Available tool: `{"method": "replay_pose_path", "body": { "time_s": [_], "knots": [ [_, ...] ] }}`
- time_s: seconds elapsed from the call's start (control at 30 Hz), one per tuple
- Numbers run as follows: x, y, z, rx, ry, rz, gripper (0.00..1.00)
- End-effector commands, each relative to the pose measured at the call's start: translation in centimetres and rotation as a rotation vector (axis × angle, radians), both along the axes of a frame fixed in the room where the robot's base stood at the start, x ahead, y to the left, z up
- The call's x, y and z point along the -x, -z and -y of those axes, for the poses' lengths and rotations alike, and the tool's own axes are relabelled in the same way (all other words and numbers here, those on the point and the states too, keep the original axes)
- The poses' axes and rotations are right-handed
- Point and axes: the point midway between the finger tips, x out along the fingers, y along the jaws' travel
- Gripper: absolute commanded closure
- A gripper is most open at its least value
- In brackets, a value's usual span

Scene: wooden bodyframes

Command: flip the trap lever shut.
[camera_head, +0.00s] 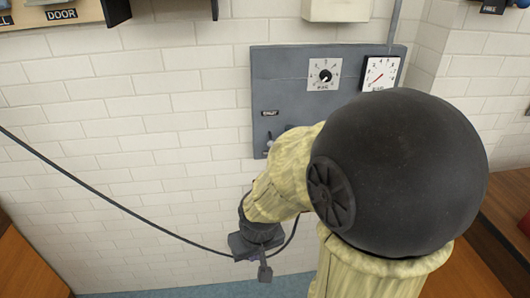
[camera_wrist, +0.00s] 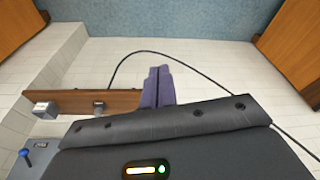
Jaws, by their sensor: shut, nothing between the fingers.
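My gripper (camera_head: 264,272) hangs low in front of the white brick wall in the head view, below the grey panel. Its purple-grey fingers (camera_wrist: 158,75) are together and empty in the wrist view. A small lever (camera_head: 269,141) under a black label stands on the panel's left side, partly behind my arm. A blue-knobbed lever (camera_wrist: 27,155) shows at the wrist view's lower left, apart from the fingers. The labels are too small to read surely, so I cannot tell which lever is the trap lever.
The grey panel (camera_head: 284,75) also carries a dial (camera_head: 324,74) and a gauge (camera_head: 379,73). A dark cable (camera_head: 95,190) sags across the wall. A wooden board (camera_wrist: 75,103) with grey knobs lies left of the fingers. My arm hides the panel's lower right.

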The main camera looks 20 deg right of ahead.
Motion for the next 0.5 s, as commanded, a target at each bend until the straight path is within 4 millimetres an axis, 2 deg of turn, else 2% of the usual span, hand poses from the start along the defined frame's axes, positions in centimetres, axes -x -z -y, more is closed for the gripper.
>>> {"method": "replay_pose_path", "body": {
  "time_s": [0.27,0.37,0.5],
  "knots": [
    [-0.4,0.2,0.1,-0.003,0.017,0.008,1.00],
    [-1.8,0.9,0.0,-0.019,0.075,0.037,1.00],
    [-5.7,2.9,0.5,-0.086,0.262,0.130,1.00]
  ]
}}
